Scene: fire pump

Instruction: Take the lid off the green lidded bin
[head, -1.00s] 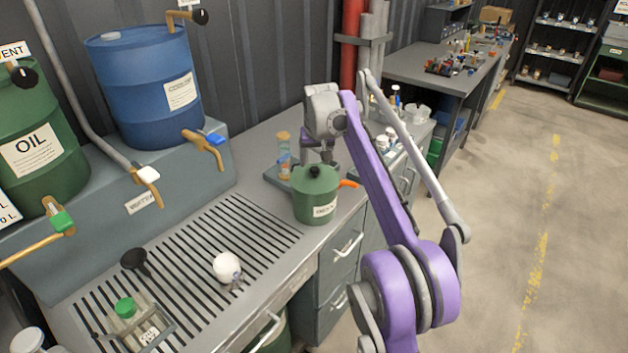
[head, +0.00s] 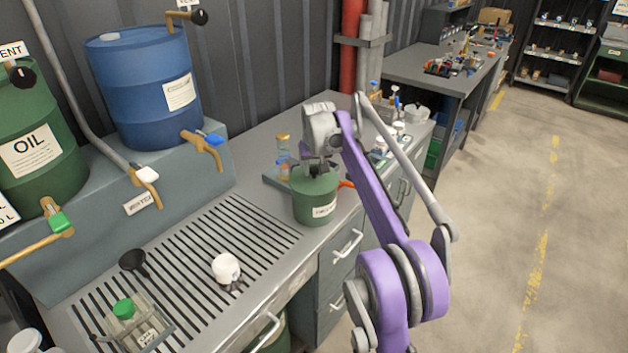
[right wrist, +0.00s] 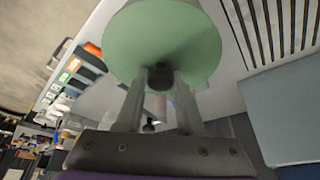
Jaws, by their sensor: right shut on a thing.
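The green lidded bin (head: 314,207) stands upright near the front edge of the grey workbench, with a white label on its side. Its round green lid (head: 328,184) rests on top. The lid fills the top middle of the right wrist view (right wrist: 160,30), with its dark knob (right wrist: 161,74) between my fingers. My right gripper (head: 318,172) reaches down over the bin and is shut on the lid's knob. The gripper and wrist hide the knob and part of the lid in the head view. My left gripper is not in view.
A slotted grate (head: 200,265) with a white round object (head: 226,268) lies left of the bin. A glass container with a wooden cap (head: 283,150) stands just behind the bin. Small bottles and tubs (head: 393,130) stand to its right. A blue drum (head: 150,90) stands at back left.

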